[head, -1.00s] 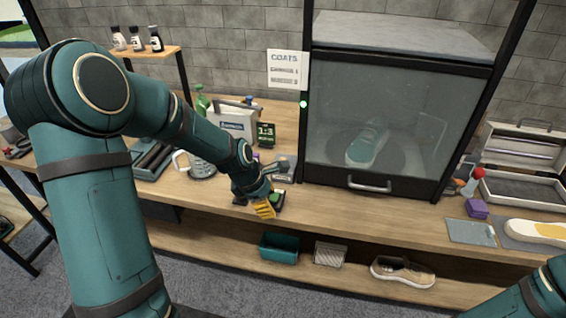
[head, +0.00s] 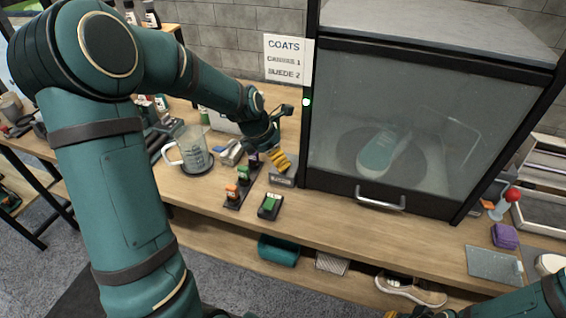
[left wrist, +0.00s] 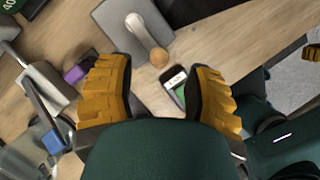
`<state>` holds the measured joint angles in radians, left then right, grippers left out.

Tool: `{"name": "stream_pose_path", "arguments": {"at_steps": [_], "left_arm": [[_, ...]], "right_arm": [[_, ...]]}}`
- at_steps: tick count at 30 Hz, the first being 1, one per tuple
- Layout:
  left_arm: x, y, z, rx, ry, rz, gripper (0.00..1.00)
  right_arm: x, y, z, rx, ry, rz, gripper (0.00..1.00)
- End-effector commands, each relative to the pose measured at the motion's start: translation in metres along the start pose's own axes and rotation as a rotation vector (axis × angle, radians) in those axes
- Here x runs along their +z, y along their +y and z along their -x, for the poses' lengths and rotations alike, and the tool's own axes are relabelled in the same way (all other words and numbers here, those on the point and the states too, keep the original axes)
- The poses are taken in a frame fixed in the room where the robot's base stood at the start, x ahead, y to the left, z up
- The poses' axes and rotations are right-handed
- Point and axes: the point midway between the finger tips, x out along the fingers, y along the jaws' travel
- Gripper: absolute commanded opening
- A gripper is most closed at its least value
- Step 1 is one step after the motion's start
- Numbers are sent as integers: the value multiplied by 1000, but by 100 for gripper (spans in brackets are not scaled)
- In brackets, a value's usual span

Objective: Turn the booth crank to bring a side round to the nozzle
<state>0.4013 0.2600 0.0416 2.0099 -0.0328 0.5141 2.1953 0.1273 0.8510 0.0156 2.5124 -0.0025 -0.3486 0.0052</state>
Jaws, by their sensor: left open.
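The spray booth (head: 335,178) stands right of centre with its glass front down. Behind the glass, a pale teal sneaker (head: 378,152) sits on a dark round turntable. A pale bent tube (head: 468,140) shows inside at right; I cannot tell if it is the nozzle. The crank, a light arm with a round wooden knob (left wrist: 158,57) on a grey plate, shows in the left wrist view. Its grey base (head: 283,180) is beside the booth's left front corner. My left gripper (head: 282,162) is open above it, with the knob beyond and between the fingertips (left wrist: 160,85). My right gripper barely shows at the edge.
A glass jug (head: 195,150) is further left. A purple block (head: 504,236) and grey mat (head: 494,263) lie right of the booth.

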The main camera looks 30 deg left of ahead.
Motion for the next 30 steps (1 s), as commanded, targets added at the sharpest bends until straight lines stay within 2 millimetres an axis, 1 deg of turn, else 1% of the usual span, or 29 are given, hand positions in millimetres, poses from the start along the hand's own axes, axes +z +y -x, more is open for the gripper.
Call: {"name": "stream_pose_path", "arguments": {"at_steps": [1, 3, 7, 12, 18, 19, 20, 21, 24, 30], "left_arm": [[-1, 0, -10, -2, 1, 1, 52], [-1, 0, -20, -3, 1, 2, 52], [-1, 0, -33, -1, 0, 0, 52], [0, 0, -39, 0, -1, 2, 52], [0, 0, -39, 1, -1, 1, 52], [0, 0, -39, 1, -1, 1, 55], [0, 0, -39, 1, -1, 1, 44], [0, 0, -39, 0, -1, 1, 30], [0, 0, -39, 0, -1, 1, 0], [0, 0, -39, 0, -1, 1, 0]], "right_arm": [[0, 1, -4, 0, 2, 0, 0], [-1, 2, -6, 0, 4, 0, 0], [-1, 3, -8, 0, 5, 0, 0], [-2, 3, -9, 0, 6, 1, 0], [-2, 3, -9, 0, 6, 1, 0], [-2, 3, -9, 0, 6, 1, 0], [-2, 3, -9, 0, 6, 1, 0], [-2, 3, -9, 0, 6, 1, 0], [-2, 3, -9, 0, 6, 1, 0], [-2, 3, -9, 0, 6, 1, 0]]}}
